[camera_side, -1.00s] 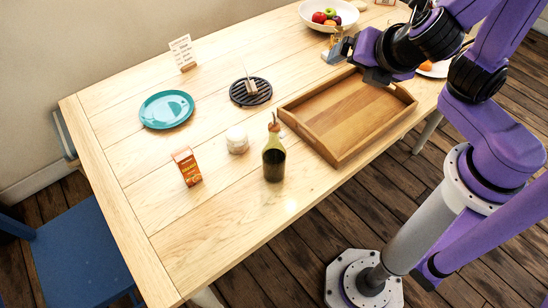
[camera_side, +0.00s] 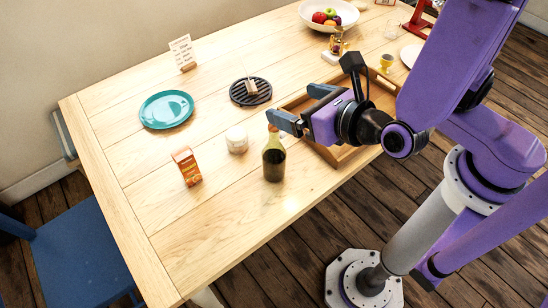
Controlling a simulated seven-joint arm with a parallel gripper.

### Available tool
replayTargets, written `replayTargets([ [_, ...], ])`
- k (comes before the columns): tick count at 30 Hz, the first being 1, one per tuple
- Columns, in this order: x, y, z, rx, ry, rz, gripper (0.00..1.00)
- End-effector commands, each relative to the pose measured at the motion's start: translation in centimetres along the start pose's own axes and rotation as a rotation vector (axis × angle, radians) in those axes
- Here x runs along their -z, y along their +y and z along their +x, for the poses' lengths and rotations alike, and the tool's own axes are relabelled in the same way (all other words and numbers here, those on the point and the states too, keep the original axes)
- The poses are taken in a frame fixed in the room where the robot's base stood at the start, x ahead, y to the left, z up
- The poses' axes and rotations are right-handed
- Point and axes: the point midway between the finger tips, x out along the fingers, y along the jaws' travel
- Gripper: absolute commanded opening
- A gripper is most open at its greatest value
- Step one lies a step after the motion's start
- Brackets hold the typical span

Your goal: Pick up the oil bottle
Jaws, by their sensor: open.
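The oil bottle (camera_side: 274,163) is glass with dark contents and stands upright near the table's front edge. Its stopper is partly hidden behind my gripper in this view. My gripper (camera_side: 286,108) is open and empty, its fingers pointing left. In the picture, the lower finger overlaps the top of the bottle. I cannot tell whether it touches the bottle.
A wooden tray (camera_side: 297,104) lies partly hidden behind my gripper. An orange carton (camera_side: 187,167) and a white jar (camera_side: 237,140) stand left of the bottle. A teal plate (camera_side: 166,109) and a black trivet (camera_side: 240,95) lie farther back. The front left tabletop is clear.

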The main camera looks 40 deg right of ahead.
Motion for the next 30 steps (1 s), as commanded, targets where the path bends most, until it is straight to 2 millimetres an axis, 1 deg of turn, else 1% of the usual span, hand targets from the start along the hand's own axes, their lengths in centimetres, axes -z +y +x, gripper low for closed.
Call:
replayTargets([
  [1,1.1,-0.1,0.4,0.003,0.0,-0.01,0.96],
  [5,3.8,-0.1,1.5,0.004,0.001,-0.013,0.96],
  [21,15.7,-0.1,6.5,0.003,0.001,-0.003,0.96],
  [25,17.6,0.0,7.3,0.001,0.001,0.0,0.96],
  [27,18.1,0.1,7.5,0.001,0.001,0.002,0.96],
  [30,18.5,0.0,8.0,0.002,0.001,0.004,0.96],
])
